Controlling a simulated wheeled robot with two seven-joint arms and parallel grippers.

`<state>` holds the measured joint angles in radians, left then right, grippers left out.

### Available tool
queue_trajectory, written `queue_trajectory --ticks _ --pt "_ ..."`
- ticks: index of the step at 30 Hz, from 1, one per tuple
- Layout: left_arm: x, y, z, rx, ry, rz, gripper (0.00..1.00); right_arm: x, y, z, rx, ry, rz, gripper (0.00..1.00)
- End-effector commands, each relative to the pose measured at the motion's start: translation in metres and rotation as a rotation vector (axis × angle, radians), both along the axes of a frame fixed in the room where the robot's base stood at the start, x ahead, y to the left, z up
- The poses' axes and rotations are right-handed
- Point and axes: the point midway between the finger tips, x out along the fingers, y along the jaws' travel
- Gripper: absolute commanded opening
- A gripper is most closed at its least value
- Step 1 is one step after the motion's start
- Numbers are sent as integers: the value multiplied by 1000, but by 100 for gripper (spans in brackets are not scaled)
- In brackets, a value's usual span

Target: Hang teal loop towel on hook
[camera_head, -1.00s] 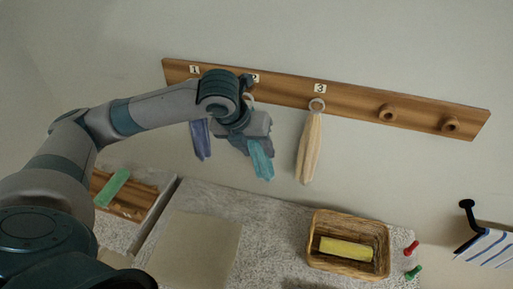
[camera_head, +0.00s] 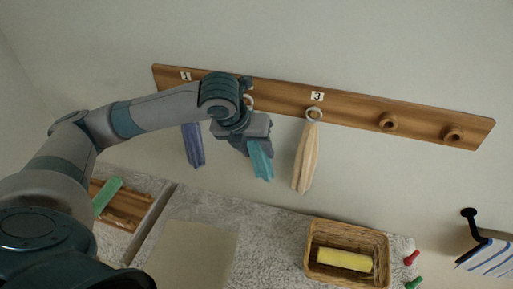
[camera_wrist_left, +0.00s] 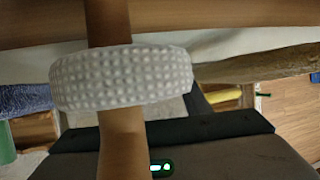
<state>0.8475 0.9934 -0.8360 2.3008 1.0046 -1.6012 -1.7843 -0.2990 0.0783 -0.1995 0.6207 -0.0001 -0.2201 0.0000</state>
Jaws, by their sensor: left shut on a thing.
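My left gripper (camera_head: 248,128) is just below the wooden peg rail (camera_head: 350,107), between labels 1 and 3. It is shut on the teal towel (camera_head: 262,160), which hangs below the fingers. The towel's pale loop (camera_head: 249,102) shows just above the gripper, at the peg there. In the left wrist view the white dotted loop (camera_wrist_left: 122,78) lies as a band across the wooden peg (camera_wrist_left: 121,145). The peg shows above and below it, so the loop looks to be around the peg, though its far side is hidden. My right gripper is out of view.
A blue towel (camera_head: 193,146) hangs left of the gripper and a beige towel (camera_head: 306,158) hangs at 3. Two bare pegs (camera_head: 388,121) are at the right. Below are a basket (camera_head: 312,263) holding a yellow towel (camera_head: 344,260), and a green item (camera_head: 107,194).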

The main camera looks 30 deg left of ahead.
Motion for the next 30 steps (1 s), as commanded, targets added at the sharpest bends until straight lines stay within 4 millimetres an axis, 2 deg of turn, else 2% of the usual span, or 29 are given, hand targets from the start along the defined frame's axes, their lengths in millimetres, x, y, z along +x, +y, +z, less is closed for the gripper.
queue_trajectory --ticks 25,26,27,28,30 --pt "3 1 -4 -1 -1 7 20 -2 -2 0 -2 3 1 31" --pt "3 1 -4 -1 -1 7 46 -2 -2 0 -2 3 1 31" --pt "3 1 -4 -1 -1 7 55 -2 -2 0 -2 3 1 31" --pt "3 1 -4 -1 -1 7 62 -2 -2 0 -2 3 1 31" --pt "3 1 -4 -1 -1 7 65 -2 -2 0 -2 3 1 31"
